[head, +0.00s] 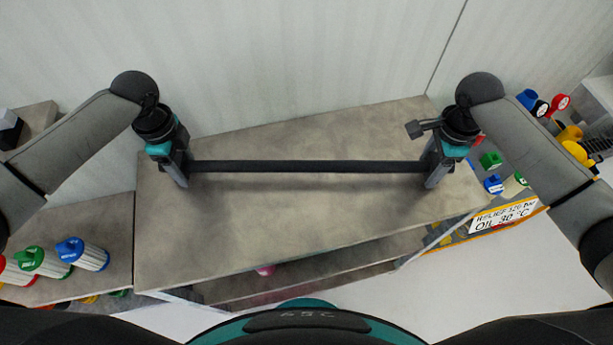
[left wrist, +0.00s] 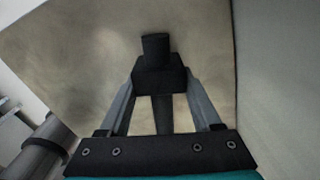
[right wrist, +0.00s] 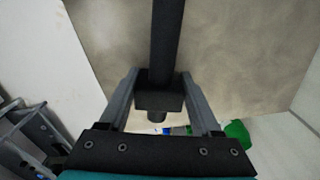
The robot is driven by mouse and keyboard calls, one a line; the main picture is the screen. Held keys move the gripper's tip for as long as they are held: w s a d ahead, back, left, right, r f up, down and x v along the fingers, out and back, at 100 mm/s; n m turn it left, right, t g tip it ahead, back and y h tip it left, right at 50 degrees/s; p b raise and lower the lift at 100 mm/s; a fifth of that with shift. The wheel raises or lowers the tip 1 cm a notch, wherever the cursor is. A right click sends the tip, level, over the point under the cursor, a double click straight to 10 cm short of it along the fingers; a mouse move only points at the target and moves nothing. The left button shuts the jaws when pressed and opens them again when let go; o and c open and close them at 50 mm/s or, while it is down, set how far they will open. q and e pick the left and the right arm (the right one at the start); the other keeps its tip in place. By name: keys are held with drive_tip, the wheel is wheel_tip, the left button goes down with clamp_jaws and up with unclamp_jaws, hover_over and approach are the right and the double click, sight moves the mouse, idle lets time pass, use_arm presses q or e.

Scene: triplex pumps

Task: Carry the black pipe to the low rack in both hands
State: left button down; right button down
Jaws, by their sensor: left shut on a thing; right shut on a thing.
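The black pipe (head: 305,166) is held level across the head view, between my two grippers. My left gripper (head: 180,172) is shut on its left end; in the left wrist view the pipe's end (left wrist: 155,46) sticks out past the fingers. My right gripper (head: 435,172) is shut on its right end; in the right wrist view the pipe (right wrist: 167,40) runs away from the fingers. A grey rack top (head: 300,225) lies below the pipe; whether the pipe touches it or hangs just above is hard to tell.
On the left, bottles with red, green and blue caps (head: 90,256) stand on a grey surface. On the right are coloured caps and fittings (head: 490,160) and a sign reading "OIL 30 °C" (head: 503,218). A lower shelf (head: 330,270) shows under the rack top. A pale wall (head: 280,60) stands behind.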

use_arm(q)
drive_tip(key=shift+f+b, duration=0.65)
drive_tip(key=shift+f, duration=0.05)
use_arm(e)
drive_tip(key=shift+f, duration=0.75)
use_arm(q)
drive_tip(key=shift+c, duration=0.4)
unclamp_jaws()
use_arm(e)
drive_tip(key=shift+c, duration=0.4)
unclamp_jaws()
drive_tip(key=shift+r, duration=0.1)
use_arm(q)
drive_tip(key=shift+r, duration=0.1)
wheel_tip(320, 180, up, 12)
drive_tip(key=shift+f, duration=0.1)
use_arm(e)
wheel_tip(320, 180, up, 12)
